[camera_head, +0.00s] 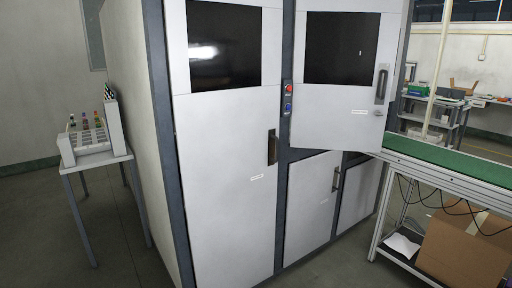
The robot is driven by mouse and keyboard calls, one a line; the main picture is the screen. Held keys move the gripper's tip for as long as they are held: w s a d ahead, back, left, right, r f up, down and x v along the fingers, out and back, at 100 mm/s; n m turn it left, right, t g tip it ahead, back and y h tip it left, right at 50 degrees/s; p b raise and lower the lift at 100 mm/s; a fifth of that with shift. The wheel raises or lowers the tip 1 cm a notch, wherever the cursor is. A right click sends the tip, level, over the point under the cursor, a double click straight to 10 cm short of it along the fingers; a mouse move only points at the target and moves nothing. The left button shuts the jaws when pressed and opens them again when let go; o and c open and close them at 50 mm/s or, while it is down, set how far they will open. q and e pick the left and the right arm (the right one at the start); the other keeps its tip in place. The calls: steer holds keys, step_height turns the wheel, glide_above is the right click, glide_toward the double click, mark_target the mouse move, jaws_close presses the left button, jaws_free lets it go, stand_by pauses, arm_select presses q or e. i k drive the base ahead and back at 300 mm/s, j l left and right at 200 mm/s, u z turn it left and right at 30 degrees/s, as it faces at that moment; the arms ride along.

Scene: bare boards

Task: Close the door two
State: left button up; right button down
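A tall grey-white cabinet with dark frame posts fills the middle of the head view. Its upper right door (335,115) has a dark window and a handle (381,84) at its right side. This door stands ajar, swung outward from its left edge, with its free right edge out in front of the frame. The tall left door (225,190), the lower middle door (312,205) and the lower right door (358,198) look shut. Small labels on the doors are too small to read, so I cannot tell which is numbered two. Neither gripper is in view.
Red and blue buttons (288,97) sit on the post between the upper doors. A green-topped conveyor table (450,162) stands close at the right, with a cardboard box (465,245) below. A small table (95,162) with a white rack stands left. Floor shows at lower left.

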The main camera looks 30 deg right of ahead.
mark_target(345, 53)
steer(key=i+l+z, duration=0.15)
steer(key=i+z, duration=0.25)
steer(key=i+l+z, duration=0.1)
steer(key=i+z, duration=0.15)
steer(key=z, duration=0.15)
steer(key=i+j+z, duration=0.1)
steer(key=i+z, duration=0.25)
steer(key=i+j+z, duration=0.1)
steer(key=i+z, duration=0.3)
steer(key=k, duration=0.1)
